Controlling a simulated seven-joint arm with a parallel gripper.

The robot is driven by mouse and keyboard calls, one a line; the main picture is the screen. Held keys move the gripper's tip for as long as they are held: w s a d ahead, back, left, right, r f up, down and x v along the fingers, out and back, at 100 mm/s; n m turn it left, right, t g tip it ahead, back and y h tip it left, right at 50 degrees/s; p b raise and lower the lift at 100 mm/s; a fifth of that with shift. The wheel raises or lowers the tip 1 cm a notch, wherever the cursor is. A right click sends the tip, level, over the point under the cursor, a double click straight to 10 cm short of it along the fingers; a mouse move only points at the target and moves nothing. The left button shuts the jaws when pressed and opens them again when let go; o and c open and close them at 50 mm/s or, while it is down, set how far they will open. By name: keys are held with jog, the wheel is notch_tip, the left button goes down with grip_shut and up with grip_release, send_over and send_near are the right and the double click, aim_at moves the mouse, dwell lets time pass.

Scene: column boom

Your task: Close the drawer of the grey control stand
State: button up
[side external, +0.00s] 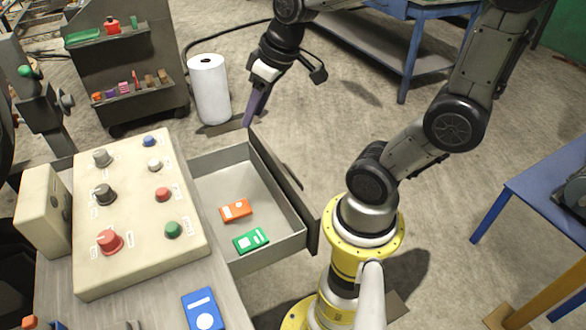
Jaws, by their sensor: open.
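The drawer (235,179) of the grey control stand (148,297) is pulled out to the right. An orange box (236,211) and a green box (251,240) lie inside it. The drawer's dark front panel (283,182) faces my arm's base. My gripper (250,118) points down near the far end of the drawer front, above it in the picture. It is open and holds nothing that I can see. Its fingers overlap in this view, and I cannot tell whether they touch the drawer.
A beige control panel (128,242) with knobs and buttons sits on the stand, with a blue box (203,310) near the front. A white paper roll (209,88) stands behind the drawer. A blue table (540,200) is at the right. Floor between is open.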

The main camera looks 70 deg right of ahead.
jog(key=d+f+m+g, duration=0.2)
jog(key=d+f+m, duration=0.2)
jog(key=d+f, duration=0.6)
jog(key=m+y, duration=0.2)
jog(key=m, duration=0.2)
send_near(293, 174)
jog(key=shift+g, duration=0.4)
jog(key=x, duration=0.7)
jog(key=shift+w+a+f, duration=0.1)
jog(key=shift+w+f, duration=0.2)
jog(key=shift+w, duration=0.1)
jog(key=shift+h, duration=0.3)
grip_shut()
